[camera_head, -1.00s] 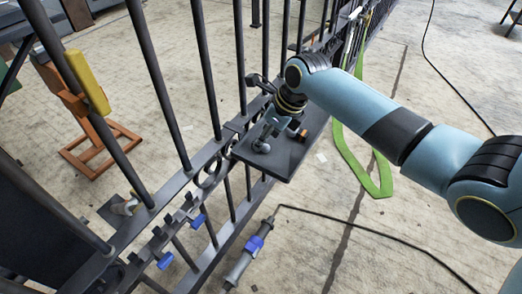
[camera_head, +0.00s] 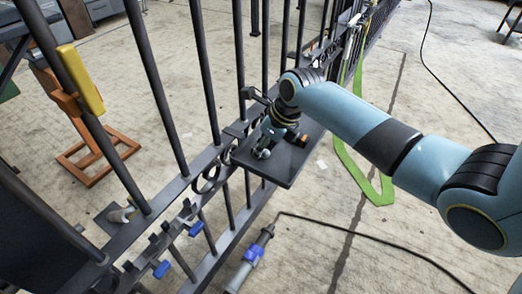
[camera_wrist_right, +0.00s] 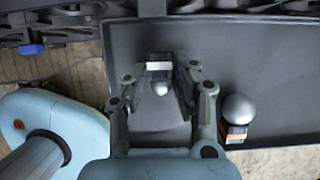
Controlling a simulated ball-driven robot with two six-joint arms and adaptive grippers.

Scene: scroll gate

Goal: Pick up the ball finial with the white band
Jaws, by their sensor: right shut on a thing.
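The ball finial with the white band shows in the right wrist view (camera_wrist_right: 160,67), its grey ball and white band between the two fingers of my right gripper (camera_wrist_right: 160,72). The fingers are shut on it, over the dark tray. In the head view, my right gripper (camera_head: 268,137) is low over the tray (camera_head: 283,170), and the finial's grey ball (camera_head: 262,153) shows just below it. I cannot tell whether the finial still touches the tray. A second ball finial, with an orange band (camera_wrist_right: 238,110), stands on the tray to the right. My left gripper is not in view.
A dark gate with upright bars (camera_head: 158,85) and scrollwork runs along the tray's left side. Blue clamps (camera_head: 161,268) sit on its lower rails. A green strap (camera_head: 347,150) hangs at the right. A cable and a grey-blue tool (camera_head: 247,262) lie on the floor.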

